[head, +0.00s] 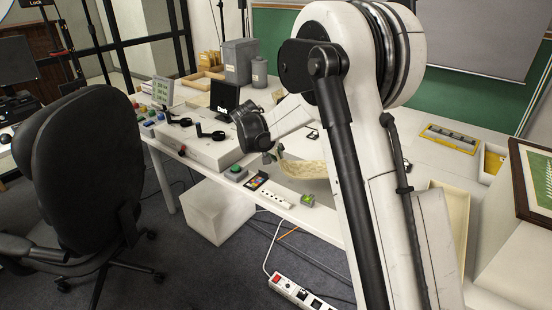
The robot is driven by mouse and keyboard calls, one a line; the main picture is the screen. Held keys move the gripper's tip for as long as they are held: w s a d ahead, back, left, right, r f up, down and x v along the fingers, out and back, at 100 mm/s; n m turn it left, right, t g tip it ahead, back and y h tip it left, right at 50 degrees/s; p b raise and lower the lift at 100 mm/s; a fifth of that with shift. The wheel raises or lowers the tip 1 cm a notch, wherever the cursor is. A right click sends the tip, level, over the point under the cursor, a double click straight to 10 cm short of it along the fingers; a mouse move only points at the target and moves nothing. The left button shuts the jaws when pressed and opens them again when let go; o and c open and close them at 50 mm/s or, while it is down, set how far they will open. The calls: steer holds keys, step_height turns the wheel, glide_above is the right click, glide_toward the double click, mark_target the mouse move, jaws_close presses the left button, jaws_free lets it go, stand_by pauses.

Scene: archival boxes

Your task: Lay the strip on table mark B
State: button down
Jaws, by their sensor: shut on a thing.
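My white arm crosses the right half of the head view and hides part of the table (325,222). My gripper (274,155) is small and dark, just above the table near the middle. It is shut on a pale cream strip (304,168), which extends to the right from the fingertips and looks curved. My arm cuts off the view of its right part. I cannot tell whether the strip touches the table. I cannot make out any table mark B.
A white box device (208,150), a green button box (236,173) and a power strip (273,198) line the table left of and in front of the gripper. Grey boxes (238,61) stand at the back. A black chair (82,180) is at left. A cream tray (452,222) is at right.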

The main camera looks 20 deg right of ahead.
steer(key=shift+f+b, duration=1.35)
steer(key=shift+f, duration=1.85)
steer(key=shift+f+b, duration=0.75)
steer(key=shift+f, duration=0.25)
steer(key=c, duration=1.7)
jaws_free()
steer(key=shift+c, duration=0.2)
